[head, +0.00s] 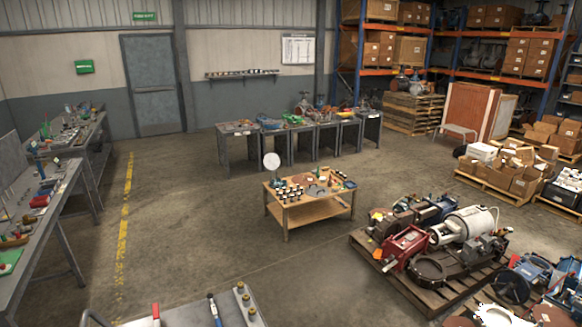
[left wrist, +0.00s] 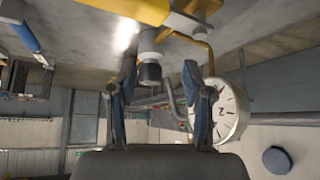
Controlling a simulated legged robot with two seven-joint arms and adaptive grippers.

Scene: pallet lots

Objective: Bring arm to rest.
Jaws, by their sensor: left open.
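My left gripper (left wrist: 160,70) shows in the left wrist view with its two dark blue-grey fingers spread apart. A small black and pale cylinder (left wrist: 150,72) appears in the gap between the fingertips, against a grey surface (left wrist: 250,30). The fingers do not visibly close on it, and I cannot tell how far beyond them it is. No arm or gripper of mine is clear in the head view, and my right gripper is in neither view.
In the left wrist view, a round white dial (left wrist: 222,108) lies close beside the right-hand finger, and a yellow bar (left wrist: 130,8) crosses the top. The head view shows a near grey bench (head: 190,312), a low wooden table (head: 310,213), a loaded pallet (head: 425,295) and open floor (head: 190,220).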

